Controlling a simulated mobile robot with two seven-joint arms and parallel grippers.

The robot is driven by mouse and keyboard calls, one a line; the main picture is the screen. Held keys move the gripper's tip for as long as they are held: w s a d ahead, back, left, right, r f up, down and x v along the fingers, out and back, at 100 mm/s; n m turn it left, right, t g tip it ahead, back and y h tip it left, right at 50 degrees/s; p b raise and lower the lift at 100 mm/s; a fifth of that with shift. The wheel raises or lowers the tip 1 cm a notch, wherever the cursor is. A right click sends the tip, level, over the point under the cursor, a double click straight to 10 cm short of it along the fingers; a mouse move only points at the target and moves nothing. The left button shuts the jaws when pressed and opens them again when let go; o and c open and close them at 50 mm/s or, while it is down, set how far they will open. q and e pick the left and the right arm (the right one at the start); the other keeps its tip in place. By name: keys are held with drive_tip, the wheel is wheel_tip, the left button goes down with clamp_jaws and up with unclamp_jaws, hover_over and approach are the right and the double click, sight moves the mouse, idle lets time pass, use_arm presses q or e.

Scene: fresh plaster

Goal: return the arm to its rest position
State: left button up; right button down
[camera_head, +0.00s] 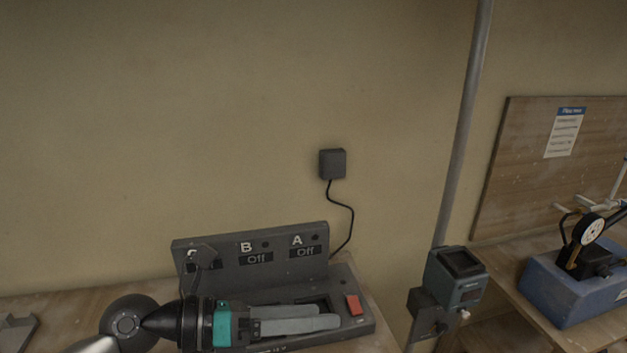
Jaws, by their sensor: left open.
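My left arm comes in from the lower left. Its black wrist with a teal band ends in my left gripper (325,320), whose grey fingers point right. The gripper is over the front of a dark grey switch panel (220,246). The panel's upright back carries labels C, B and A, and the displays under B and A read "Off". The arm and a black part of it hide some of the panel's left side and base. A red switch (354,305) shows just right of the fingertips. My right gripper is not in view.
A grey box (332,163) on the wall has a cable running down behind the panel. A grey pole (464,130) and a teal-grey device (457,276) stand to the right. A wooden board (530,180) and a blue block (570,290) are further right. The wall above is clear.

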use_arm(q)
wheel_tip(320, 180, up, 8)
drive_tip(key=w+a+n+t+h, duration=0.1)
drive_tip(key=w+n+t+h, duration=0.1)
drive_tip(key=n+t, duration=0.65)
drive_tip(key=w+a+n+t+y, duration=0.4)
drive_tip(key=a+n+t+y, duration=0.35)
drive_tip(key=n, duration=0.65)
drive_tip(key=s+a+f+n+g+y, duration=0.2)
drive_tip(key=a+f+n+g+y, duration=0.2)
drive_tip(key=a+f+n+y, duration=0.6)
drive_tip(key=s+d+f+n+g, duration=0.3)
drive_tip(key=s+f+n+g, duration=0.8)
drive_tip(key=s+f, duration=0.9)
wheel_tip(320, 180, down, 28)
drive_tip(key=s+m+g+b, duration=0.2)
drive_tip(key=m+g+b, duration=0.1)
drive_tip(key=b, duration=0.5)
drive_tip(key=s+a+f+b, duration=0.1)
drive_tip(key=s+f+b, duration=0.2)
drive_tip(key=s+f, duration=0.4)
drive_tip(key=s+a+f+g+b, duration=0.1)
drive_tip(key=s+f+b, duration=0.2)
drive_tip(key=s+f, duration=0.5)
wheel_tip(320, 180, down, 6)
drive_tip(key=shift+s+a+r, duration=0.2)
drive_tip(key=shift+s, duration=0.1)
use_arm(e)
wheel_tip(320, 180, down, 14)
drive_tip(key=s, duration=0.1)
